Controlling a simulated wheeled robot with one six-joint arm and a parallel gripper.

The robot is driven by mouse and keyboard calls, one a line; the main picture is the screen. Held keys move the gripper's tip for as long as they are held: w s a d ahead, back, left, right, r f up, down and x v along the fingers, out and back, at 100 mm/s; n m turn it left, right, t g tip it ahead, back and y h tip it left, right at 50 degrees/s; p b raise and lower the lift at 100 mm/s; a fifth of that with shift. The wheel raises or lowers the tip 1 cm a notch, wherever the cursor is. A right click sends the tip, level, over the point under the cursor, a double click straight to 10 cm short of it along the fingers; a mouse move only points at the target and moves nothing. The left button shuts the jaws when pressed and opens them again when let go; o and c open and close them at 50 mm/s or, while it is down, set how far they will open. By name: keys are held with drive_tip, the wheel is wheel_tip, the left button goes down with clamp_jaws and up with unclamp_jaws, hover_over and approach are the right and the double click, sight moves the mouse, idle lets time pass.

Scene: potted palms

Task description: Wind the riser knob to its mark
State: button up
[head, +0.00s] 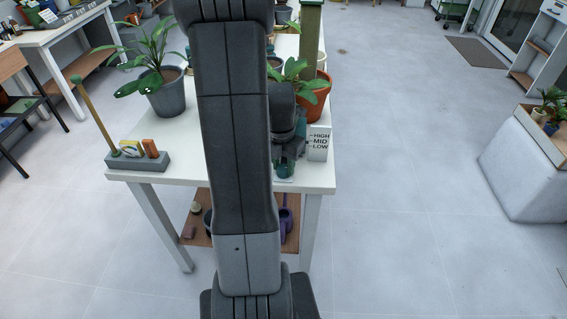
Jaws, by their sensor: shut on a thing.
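A white sign (319,143) reading HIGH, MID and LOW stands near the front right corner of the white table. The teal riser knob (285,170) shows low beside the sign, to its left. My gripper (284,158) comes down over the knob from above and is shut on it. My own arm covers much of the middle of the table and part of the gripper. The picture is too small to tell where a pointer stands against the marks.
A grey pot with a leafy plant (166,95) stands at the table's left. A grey holder (137,160) with a green-topped stick and small blocks is at the front left. A terracotta pot (318,98) stands behind the sign. Open floor lies to the right.

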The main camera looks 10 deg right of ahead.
sight(281, 166)
drive_tip(key=shift+n, duration=0.4)
drive_tip(key=o, duration=1)
drive_tip(key=r, duration=0.9)
drive_tip(key=r+p, duration=0.1)
drive_tip(key=r, duration=0.4)
drive_tip(key=shift+w+a, duration=0.25)
drive_tip(key=shift+a, duration=0.05)
